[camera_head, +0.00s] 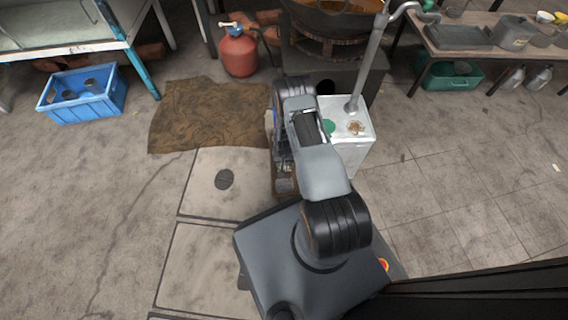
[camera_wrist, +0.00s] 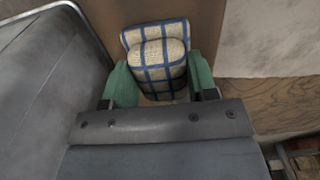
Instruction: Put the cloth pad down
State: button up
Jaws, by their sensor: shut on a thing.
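The cloth pad (camera_wrist: 160,62) is cream with blue check lines and looks folded and thick. In the wrist view it sits between the two green fingers of my gripper (camera_wrist: 162,78), which is shut on it. A flat brown surface (camera_wrist: 203,25) lies just beyond the pad; I cannot tell whether the pad touches it. In the head view my arm covers most of the gripper area, and I cannot make out the pad there.
A white box-like stand (camera_head: 352,160) with a pipe is right beside my arm. A brown mat (camera_head: 205,115), a red gas bottle (camera_head: 238,52) and a blue crate (camera_head: 82,97) lie to the left. A grey metal wall (camera_wrist: 45,90) stands close left in the wrist view.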

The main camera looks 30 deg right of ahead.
jog(key=shift+f, duration=0.2)
jog(key=shift+f, duration=0.15)
jog(key=o, duration=1.1)
jog(key=a+r+n+t+p, duration=0.1)
jog(key=a+r+p, duration=0.15)
jog(key=r, duration=1.75)
jog(key=a+r+n+p, duration=0.15)
jog(key=r+p, duration=0.25)
jog(key=r, duration=1.6)
jog(key=s+a+r, duration=0.2)
jog(key=s+r, duration=0.3)
jog(key=s+a+r+n+t, duration=0.1)
jog(key=s+r, duration=0.4)
jog(key=s+a+r+n, duration=0.1)
jog(key=s+a+r, duration=0.1)
jog(key=s+r, duration=0.2)
jog(key=shift+s+a+r, duration=0.15)
jog(key=shift+s+r, duration=0.05)
jog(key=shift+s, duration=0.3)
jog(key=shift+s+a+r, duration=0.15)
jog(key=shift+s+r, duration=0.05)
jog(key=shift+s, duration=0.3)
